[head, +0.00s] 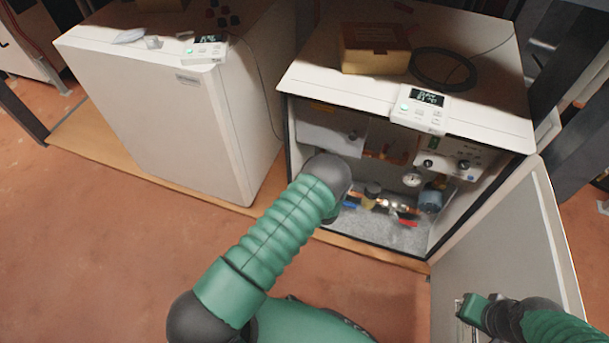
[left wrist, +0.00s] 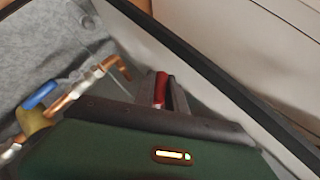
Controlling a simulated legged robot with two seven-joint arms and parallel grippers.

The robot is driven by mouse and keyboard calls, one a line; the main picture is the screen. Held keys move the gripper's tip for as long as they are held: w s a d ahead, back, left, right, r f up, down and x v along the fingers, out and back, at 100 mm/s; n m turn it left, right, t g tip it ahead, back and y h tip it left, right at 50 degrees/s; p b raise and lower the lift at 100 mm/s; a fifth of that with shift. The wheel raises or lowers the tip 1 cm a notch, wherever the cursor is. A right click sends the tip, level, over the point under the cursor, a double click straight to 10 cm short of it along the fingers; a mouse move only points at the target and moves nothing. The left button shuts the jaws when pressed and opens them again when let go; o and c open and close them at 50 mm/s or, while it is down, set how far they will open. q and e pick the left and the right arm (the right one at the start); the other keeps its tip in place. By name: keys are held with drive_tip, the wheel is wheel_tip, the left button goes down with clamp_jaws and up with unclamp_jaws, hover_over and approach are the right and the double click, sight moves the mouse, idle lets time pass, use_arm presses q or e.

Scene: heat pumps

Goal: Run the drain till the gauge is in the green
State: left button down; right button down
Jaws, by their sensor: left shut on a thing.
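The open heat pump cabinet (head: 300,75) holds a small round gauge (head: 412,177); its needle and colours are too small to read. My left arm reaches into the cabinet's lower left, hiding my left gripper in the head view. In the left wrist view, my left gripper (left wrist: 165,92) is shut on a red handle (left wrist: 160,88) beside the cabinet's side wall. Whether water is running cannot be told. My right gripper (head: 466,306) is at the lower right, in front of the open door; its jaws are unclear.
Copper pipework with a blue handle (head: 350,204) and another red handle (head: 408,222) lies low in the cabinet. The open door (head: 510,240) stands at right. A cardboard box (head: 374,50), black coil (head: 443,68) and controller (head: 420,108) sit on top. A closed unit (head: 160,110) stands left.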

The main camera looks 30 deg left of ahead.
use_arm(q)
drive_tip(key=shift+s+d+f, duration=0.15)
drive_tip(key=shift+f, duration=0.1)
drive_tip(key=c, duration=1.4)
unclamp_jaws()
drive_tip(key=shift+r, duration=0.1)
drive_tip(key=shift+r+p, duration=0.2)
drive_tip(key=shift+p, duration=0.1)
drive_tip(key=p+v, duration=0.6)
drive_tip(key=v, duration=1)
drive_tip(key=shift+s+r, duration=0.1)
drive_tip(key=shift+s, duration=0.05)
